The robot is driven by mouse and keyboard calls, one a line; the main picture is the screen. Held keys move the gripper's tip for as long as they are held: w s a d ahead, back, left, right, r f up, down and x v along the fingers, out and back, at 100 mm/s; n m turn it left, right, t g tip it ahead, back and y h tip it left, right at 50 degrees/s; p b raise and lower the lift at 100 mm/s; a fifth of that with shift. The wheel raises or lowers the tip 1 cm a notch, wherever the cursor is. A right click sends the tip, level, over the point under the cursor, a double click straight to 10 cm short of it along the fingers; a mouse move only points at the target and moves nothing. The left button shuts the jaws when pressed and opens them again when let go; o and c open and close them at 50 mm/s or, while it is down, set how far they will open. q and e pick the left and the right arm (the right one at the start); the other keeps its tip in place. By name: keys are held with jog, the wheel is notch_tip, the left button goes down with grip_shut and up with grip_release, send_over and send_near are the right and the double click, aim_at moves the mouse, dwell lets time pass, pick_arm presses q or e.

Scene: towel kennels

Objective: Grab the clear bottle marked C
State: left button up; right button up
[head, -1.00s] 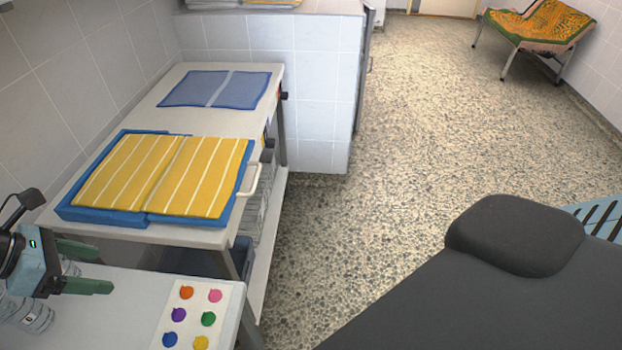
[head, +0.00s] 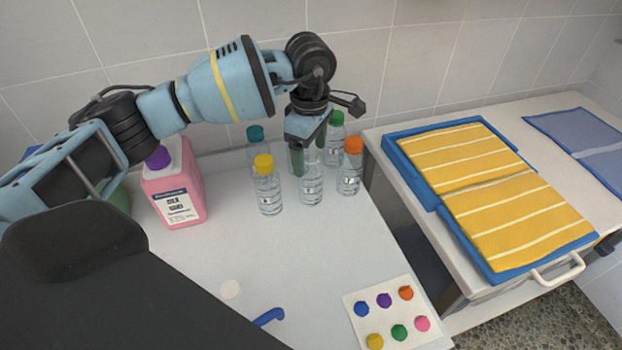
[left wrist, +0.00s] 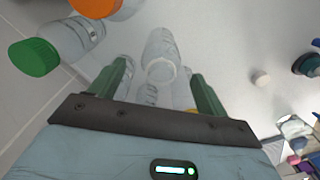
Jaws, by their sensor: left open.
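Several clear bottles with coloured caps stand on the white table: yellow-capped (head: 267,190), orange-capped (head: 349,178), green-capped (head: 335,136) and teal-capped (head: 257,142). Another clear bottle (head: 311,188) stands among them under my left gripper (head: 309,158), its top hidden in the head view. The label letters are too small to read surely. My left gripper is open, pointing down, with a finger to each side of this bottle's upper part. In the left wrist view a clear bottle with a whitish top (left wrist: 160,58) shows between the fingers (left wrist: 160,76). My right gripper is not in view.
A pink jug (head: 172,185) with a purple cap stands left of the bottles. A card with coloured dots (head: 390,318) and a blue hook-shaped piece (head: 269,317) lie in front. Yellow striped towels (head: 510,210) on a blue tray are right.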

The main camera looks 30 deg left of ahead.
aim_at(310, 164)
pick_arm(q)
jog(key=shift+f, duration=2.55)
jog(key=shift+c, duration=0.2)
jog(key=c, duration=1)
jog(key=shift+r, duration=0.1)
jog(key=shift+r, duration=0.5)
notch_tip(310, 164, up, 2)
jog(key=shift+r, duration=0.15)
jog(key=s+d, duration=0.3)
jog(key=d, duration=0.1)
jog(key=s+d+r, duration=0.1)
jog(key=s+d, duration=0.6)
jog(key=s, duration=0.1)
jog(key=shift+d+r+b, duration=0.25)
jog(key=shift+d+b, duration=0.1)
jog(key=shift+d, duration=0.05)
